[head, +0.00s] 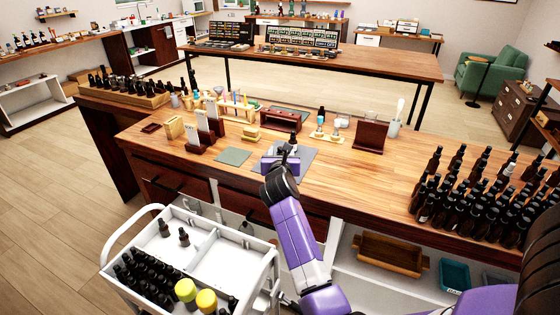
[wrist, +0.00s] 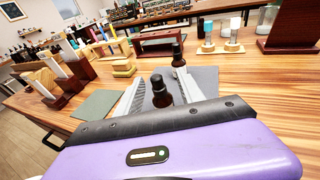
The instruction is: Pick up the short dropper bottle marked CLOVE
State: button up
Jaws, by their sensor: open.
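In the wrist view my gripper (wrist: 161,80) is open, with one finger on each side of a dark brown dropper bottle (wrist: 161,97). The bottle has a black cap and stands upright; its lower part is hidden by the gripper body. A second brown bottle (wrist: 178,52) stands just beyond the fingertips. No label can be read on either, so I cannot tell which is CLOVE. In the head view my gripper (head: 281,163) is low over the grey mat (head: 305,157) on the wooden workbench, and a dark bottle (head: 293,145) shows right by it.
A dark red wooden rack (head: 281,119) and small wooden blocks stand behind the mat. Card holders (head: 201,139) are at left, and a wooden stand (head: 370,136) at right. Many dark bottles (head: 470,195) crowd the bench's right end. A white cart (head: 216,262) with bottles stands in front.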

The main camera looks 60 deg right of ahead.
jog(key=shift+x, duration=2.4)
jog(key=shift+w+a, duration=0.1)
jog(key=shift+w, duration=0.1)
grip_shut()
